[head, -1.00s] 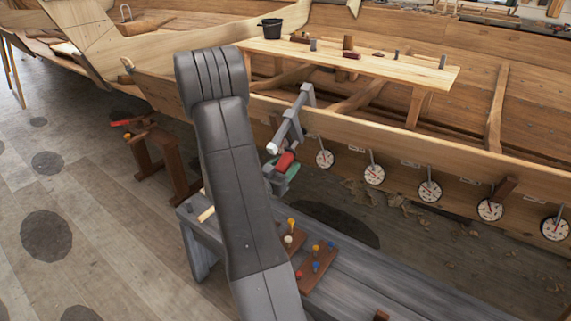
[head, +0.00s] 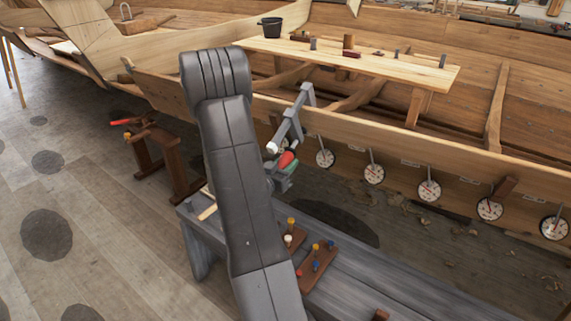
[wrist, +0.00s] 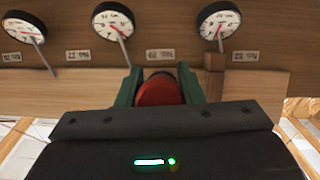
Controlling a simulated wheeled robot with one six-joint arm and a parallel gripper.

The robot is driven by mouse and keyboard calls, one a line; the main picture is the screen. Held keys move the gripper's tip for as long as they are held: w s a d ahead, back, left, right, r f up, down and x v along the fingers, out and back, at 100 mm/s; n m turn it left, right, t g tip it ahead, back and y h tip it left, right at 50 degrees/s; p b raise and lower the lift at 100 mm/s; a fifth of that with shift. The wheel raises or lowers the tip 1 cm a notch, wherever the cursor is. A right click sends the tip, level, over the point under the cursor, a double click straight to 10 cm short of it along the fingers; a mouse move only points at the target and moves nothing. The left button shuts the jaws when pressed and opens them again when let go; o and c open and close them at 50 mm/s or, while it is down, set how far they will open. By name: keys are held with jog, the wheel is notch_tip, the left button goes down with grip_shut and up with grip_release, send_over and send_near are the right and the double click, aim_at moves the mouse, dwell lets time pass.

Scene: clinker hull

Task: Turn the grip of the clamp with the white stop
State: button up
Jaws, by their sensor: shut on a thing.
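The clamp (head: 290,122) is a grey bar clamp fixed over the top edge of the hull plank. Its white stop (head: 272,148) shows at its lower left end in the head view. Its red grip (head: 288,158) sits just below and right of the stop. My gripper (head: 284,172), with green fingers, is shut on the red grip. In the wrist view the grip (wrist: 158,90) lies between my two green fingers, one on each side. My dark gripper body hides the grip's lower part there. My arm covers part of the bench and plank in the head view.
Several round dials (head: 374,174) hang along the hull plank (head: 400,150), right of the clamp. A grey bench (head: 350,265) below carries brown blocks with coloured pegs (head: 318,264).

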jog(key=n+g+h+p, duration=0.1)
jog(key=n+h+p, duration=0.1)
jog(key=shift+s+d+r+h, duration=0.1)
jog(key=shift+h, duration=0.2)
jog(key=shift+s+d+r+n+g+h+p, duration=0.1)
jog(key=shift+n+g+h+p, duration=0.45)
jog(key=shift+n+h, duration=0.5)
jog(key=shift+h, duration=0.25)
jog(key=o, duration=1)
jog(key=b+v, duration=0.1)
jog(key=v, duration=1.2)
jog(key=shift+s+a, duration=0.25)
jog(key=shift+a, duration=0.1)
